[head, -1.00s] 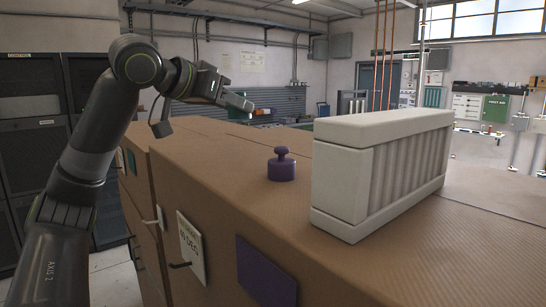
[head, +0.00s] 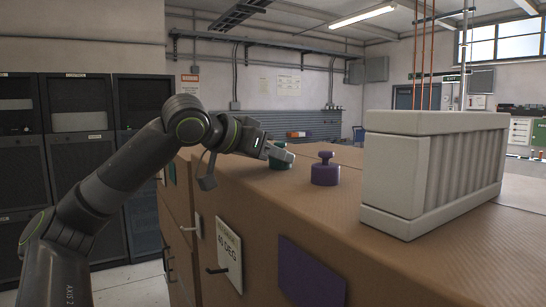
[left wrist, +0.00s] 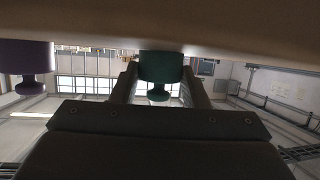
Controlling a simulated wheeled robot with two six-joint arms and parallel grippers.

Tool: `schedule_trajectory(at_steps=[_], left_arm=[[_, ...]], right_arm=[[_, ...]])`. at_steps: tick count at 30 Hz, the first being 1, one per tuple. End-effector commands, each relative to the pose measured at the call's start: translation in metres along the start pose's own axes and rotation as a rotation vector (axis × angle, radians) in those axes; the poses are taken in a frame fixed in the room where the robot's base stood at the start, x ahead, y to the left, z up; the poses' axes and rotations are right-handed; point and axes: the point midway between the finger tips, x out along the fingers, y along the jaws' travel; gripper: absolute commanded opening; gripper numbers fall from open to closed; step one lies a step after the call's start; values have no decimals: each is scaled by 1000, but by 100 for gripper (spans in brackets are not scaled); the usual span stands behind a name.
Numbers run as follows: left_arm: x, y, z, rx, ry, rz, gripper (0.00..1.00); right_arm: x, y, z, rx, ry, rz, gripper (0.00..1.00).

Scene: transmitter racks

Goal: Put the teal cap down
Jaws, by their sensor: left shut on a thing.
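The teal cap (head: 279,163) is at the tan cabinet top (head: 420,262), behind and left of the purple knobbed cap (head: 325,174). My left gripper (head: 284,154) is shut on it, and its fingers partly hide it. In the left wrist view, which is upside down, the teal cap (left wrist: 160,68) sits between both fingers of my left gripper (left wrist: 159,88). Its base meets the edge of the cabinet top there, so it looks to be on or very near the surface. The purple cap (left wrist: 25,65) is apart, at the left. My right gripper is not in view.
A large pale ribbed block (head: 430,170) stands on the right of the cabinet top. A purple panel (head: 312,270) and a label plate (head: 229,254) are on the cabinet front. Dark racks (head: 80,150) stand at the left. The cabinet top in front of the purple cap is clear.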

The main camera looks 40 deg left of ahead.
Motion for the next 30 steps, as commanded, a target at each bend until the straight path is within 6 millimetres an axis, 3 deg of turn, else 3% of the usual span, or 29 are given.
schedule_trajectory(at_steps=[2,3,7,17,20,25,30], left_arm=[[1,0,1,0,0,0,19],[0,0,1,0,0,0,44],[0,0,1,0,0,0,62],[0,0,-1,0,0,0,62],[-5,0,2,0,0,-2,62],[-27,-1,4,1,4,-5,62],[-63,-1,4,0,6,-5,62]], right_arm=[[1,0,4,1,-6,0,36],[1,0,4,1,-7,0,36],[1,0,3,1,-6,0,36],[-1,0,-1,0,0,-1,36],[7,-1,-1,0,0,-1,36],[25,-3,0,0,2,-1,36],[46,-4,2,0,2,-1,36]])
